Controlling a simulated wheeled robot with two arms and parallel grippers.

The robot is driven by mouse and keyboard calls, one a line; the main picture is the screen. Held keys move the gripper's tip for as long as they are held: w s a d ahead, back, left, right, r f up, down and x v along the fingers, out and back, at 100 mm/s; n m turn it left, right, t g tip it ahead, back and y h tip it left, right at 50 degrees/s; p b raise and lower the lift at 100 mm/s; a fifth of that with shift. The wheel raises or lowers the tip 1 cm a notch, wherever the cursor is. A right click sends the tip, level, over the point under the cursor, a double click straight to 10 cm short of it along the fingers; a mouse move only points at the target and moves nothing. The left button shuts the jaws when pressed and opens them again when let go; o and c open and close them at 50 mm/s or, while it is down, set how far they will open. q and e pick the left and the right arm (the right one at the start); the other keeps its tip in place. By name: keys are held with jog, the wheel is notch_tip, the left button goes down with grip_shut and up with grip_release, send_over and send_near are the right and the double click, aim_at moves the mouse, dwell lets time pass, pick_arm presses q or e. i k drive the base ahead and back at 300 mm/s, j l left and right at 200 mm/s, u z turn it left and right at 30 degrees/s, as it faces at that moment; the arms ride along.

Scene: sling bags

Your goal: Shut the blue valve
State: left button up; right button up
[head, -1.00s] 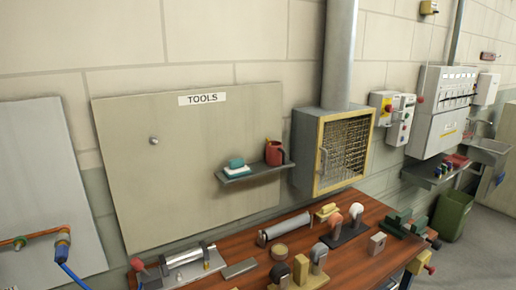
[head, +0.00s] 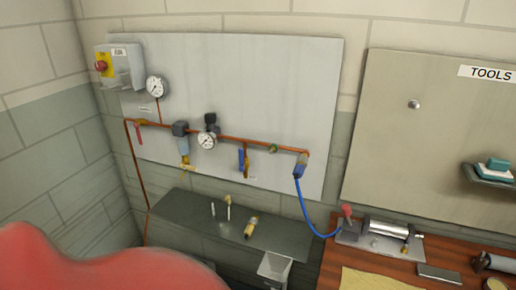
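The blue valve (head: 241,159) is on the grey wall panel, on a short branch dropping from the copper pipe, right of the round gauge on the pipe. Its blue lever points downward, roughly along the branch. The lever is small in this view, so its exact angle is hard to read. Neither of my grippers is in view, and nothing is seen touching the valve.
The copper pipe (head: 225,139) also carries a red-handled valve (head: 139,132), gauge (head: 207,140) and blue hose (head: 302,205). A dark shelf (head: 180,222) is below. The wooden bench (head: 450,262) stands right. A blurred red shape (head: 90,262) covers the lower left.

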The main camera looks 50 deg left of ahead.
aim_at(241, 153)
jog(key=u, duration=1.7)
jog(key=i+u, duration=0.2)
jog(key=u, duration=0.3)
jog(key=i+u, duration=0.2)
jog(key=u, duration=0.3)
